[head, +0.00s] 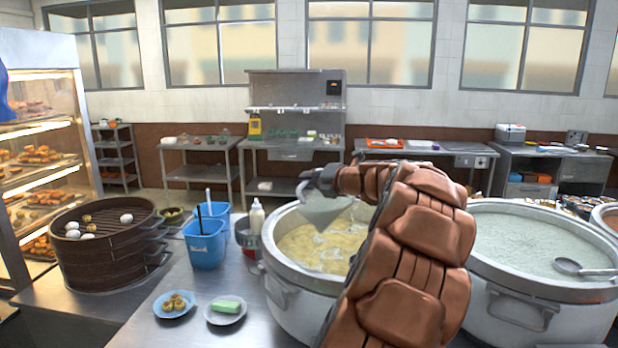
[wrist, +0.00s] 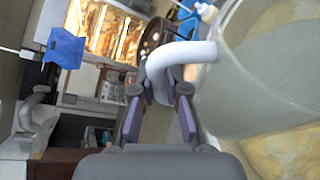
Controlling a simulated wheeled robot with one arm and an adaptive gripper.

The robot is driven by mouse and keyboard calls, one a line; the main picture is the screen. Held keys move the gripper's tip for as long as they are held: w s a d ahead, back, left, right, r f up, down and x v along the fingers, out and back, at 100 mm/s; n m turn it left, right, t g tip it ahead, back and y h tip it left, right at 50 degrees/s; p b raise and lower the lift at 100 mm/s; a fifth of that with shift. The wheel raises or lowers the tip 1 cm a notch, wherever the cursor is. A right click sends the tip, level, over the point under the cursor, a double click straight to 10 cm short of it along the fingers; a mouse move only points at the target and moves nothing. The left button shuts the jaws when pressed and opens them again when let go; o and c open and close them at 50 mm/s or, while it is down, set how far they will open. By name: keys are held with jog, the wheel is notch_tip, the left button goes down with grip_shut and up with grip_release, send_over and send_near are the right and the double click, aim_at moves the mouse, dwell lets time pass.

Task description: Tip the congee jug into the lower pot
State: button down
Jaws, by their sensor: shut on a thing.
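My gripper (head: 318,180) is shut on the white handle (wrist: 185,55) of the grey jug (head: 322,208). The jug hangs over the left pot (head: 300,300) and looks tilted. In the wrist view its pale body (wrist: 245,95) fills the right side, and the fingers (wrist: 160,92) close around the handle. The left pot holds yellow congee with pale lumps. A second large pot (head: 530,315), to the right, holds pale greenish-white congee, with a ladle (head: 568,266) at its rim. My arm hides part of the left pot. I cannot tell whether congee is flowing.
On the steel counter (head: 165,330) left of the pot stand blue containers (head: 205,248), a white bottle (head: 257,218) and two small plates of food (head: 174,305). A dark steamer (head: 105,250) with buns is farther left, beside a lit display case (head: 40,140).

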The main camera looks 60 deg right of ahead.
jog(key=shift+s+d+r+m+t+p, duration=0.25)
jog(key=shift+s+d+m+t+p, duration=0.25)
jog(key=shift+p, duration=1.8)
jog(key=shift+s+d+m+y+p, duration=0.15)
jog(key=shift+d+m+y+p, duration=0.15)
jog(key=shift+d+m+p, duration=0.25)
jog(key=shift+s+d+f+m+t, duration=0.4)
jog(key=shift+s+d+m, duration=0.25)
jog(key=shift+d+m, duration=0.15)
jog(key=shift+s+d+f+m+t, duration=0.35)
jog(key=shift+s+d+m, duration=0.25)
jog(key=shift+d+m, duration=0.2)
jog(key=shift+s+d+f+m+t, duration=0.4)
jog(key=shift+s+d+m, duration=0.25)
jog(key=shift+d+m, duration=0.15)
jog(key=shift+s+d+r+m+t, duration=0.15)
jog(key=shift+s+d+r+m, duration=0.05)
jog(key=shift+s+d+m, duration=0.25)
jog(key=shift+s+d+r+m+t, duration=0.1)
jog(key=shift+s+d+r+m, duration=0.15)
jog(key=shift+d, duration=0.25)
jog(key=shift+d+f+m, duration=0.1)
jog(key=shift+m, duration=0.15)
